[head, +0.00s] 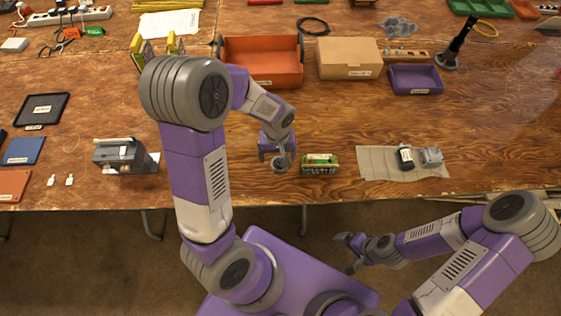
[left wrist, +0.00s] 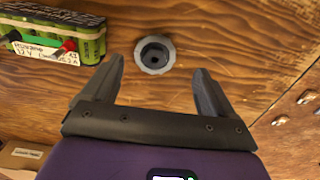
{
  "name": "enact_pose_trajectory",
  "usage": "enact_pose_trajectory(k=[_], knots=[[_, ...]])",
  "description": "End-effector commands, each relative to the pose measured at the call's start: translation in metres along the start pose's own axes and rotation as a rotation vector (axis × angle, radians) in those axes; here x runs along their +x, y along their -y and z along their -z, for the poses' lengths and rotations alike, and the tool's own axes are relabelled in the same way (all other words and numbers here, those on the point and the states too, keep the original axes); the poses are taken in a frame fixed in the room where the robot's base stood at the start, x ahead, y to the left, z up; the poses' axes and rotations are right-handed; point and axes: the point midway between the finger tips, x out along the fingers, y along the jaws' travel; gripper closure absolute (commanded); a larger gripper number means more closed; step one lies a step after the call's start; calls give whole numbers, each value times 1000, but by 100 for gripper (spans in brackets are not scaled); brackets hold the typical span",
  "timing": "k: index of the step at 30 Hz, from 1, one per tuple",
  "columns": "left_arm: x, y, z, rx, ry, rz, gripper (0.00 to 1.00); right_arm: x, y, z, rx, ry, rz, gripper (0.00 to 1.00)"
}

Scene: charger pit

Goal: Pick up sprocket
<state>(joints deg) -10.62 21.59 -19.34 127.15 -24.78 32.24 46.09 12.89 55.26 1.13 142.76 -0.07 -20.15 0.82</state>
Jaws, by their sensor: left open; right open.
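The sprocket, a small grey metal ring with a dark central hole, lies flat on the wooden table near its front edge. It is partly hidden under my left gripper (head: 276,155) in the head view (head: 280,164). In the left wrist view the sprocket (left wrist: 154,54) shows whole, just past the fingertips and roughly centred between them. My left gripper (left wrist: 159,68) is open and empty, above the table. The height of the fingertips over the sprocket cannot be told. My right gripper (head: 352,252) is open and empty, off the table's front edge over the floor.
A green battery pack (head: 320,164) lies close to the right of the sprocket; it also shows in the left wrist view (left wrist: 55,40). A grey cloth (head: 380,164) with small parts lies further right. A grey device (head: 122,156) stands left. An orange bin (head: 262,62) stands behind.

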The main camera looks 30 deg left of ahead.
Motion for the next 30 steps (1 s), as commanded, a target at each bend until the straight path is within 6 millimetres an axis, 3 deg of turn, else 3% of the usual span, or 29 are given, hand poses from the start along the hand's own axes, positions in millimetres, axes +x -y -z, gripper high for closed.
enact_pose_trajectory(k=[9,17,27,29,30], knots=[[46,-5,1,-1,2,1,13,19,-7,1,0,-1,0,6],[46,-5,1,0,0,-1,15,18,-7,1,0,-1,0,6],[46,-5,1,0,0,-1,67,18,-6,1,0,-1,0,6],[46,-5,1,0,0,-1,76,18,-6,1,0,-1,0,6],[46,-5,1,0,-1,-1,76,18,-7,1,0,-1,0,6]])
